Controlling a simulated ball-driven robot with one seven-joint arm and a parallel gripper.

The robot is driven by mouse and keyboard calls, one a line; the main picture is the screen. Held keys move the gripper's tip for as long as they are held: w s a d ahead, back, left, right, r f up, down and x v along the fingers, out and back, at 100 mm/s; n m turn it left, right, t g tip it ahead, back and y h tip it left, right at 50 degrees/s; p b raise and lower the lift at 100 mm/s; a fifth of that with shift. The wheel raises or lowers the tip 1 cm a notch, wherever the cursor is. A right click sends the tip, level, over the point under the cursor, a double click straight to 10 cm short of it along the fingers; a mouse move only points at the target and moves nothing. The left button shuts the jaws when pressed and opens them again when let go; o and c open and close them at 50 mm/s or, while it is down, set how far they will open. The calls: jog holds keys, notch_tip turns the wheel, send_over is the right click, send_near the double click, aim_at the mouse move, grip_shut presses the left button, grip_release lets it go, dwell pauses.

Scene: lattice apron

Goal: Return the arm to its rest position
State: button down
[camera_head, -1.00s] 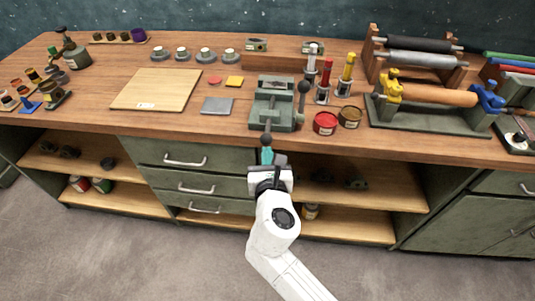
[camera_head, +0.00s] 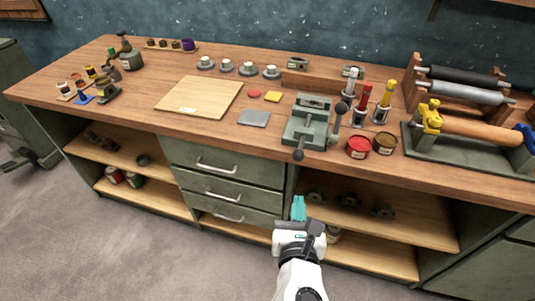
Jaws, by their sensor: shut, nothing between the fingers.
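My gripper (camera_head: 299,204) is in the lower middle of the head view, at the end of my white arm. Its teal fingers are together with nothing between them. It shows in front of the workbench (camera_head: 150,125), beside the drawers and over the opening of the right-hand shelves, and touches nothing that I can see. The arm reaches up from the bottom edge of the picture.
A green vise-like press (camera_head: 308,122) stands at the bench's front edge, its dark ball handle (camera_head: 298,155) jutting out above my gripper. Red (camera_head: 358,147) and brown (camera_head: 385,143) tins and a roller stand (camera_head: 470,150) are to the right. The floor (camera_head: 130,255) at left is clear.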

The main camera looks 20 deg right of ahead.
jog(key=s+d+f+m+g, duration=0.85)
jog(key=d+f+m, duration=0.2)
jog(key=m, duration=0.65)
jog(key=s+f+m+g+y, duration=0.2)
jog(key=s+m+y, duration=0.1)
jog(key=s+m, duration=0.3)
jog(key=s+a+f+m+g+y, duration=0.1)
jog(key=s+f+m+g+y, duration=0.2)
jog(key=s+m, duration=0.4)
jog(key=shift+s+f+m, duration=0.15)
jog(key=shift+s+m, duration=0.1)
jog(key=shift+m, duration=0.55)
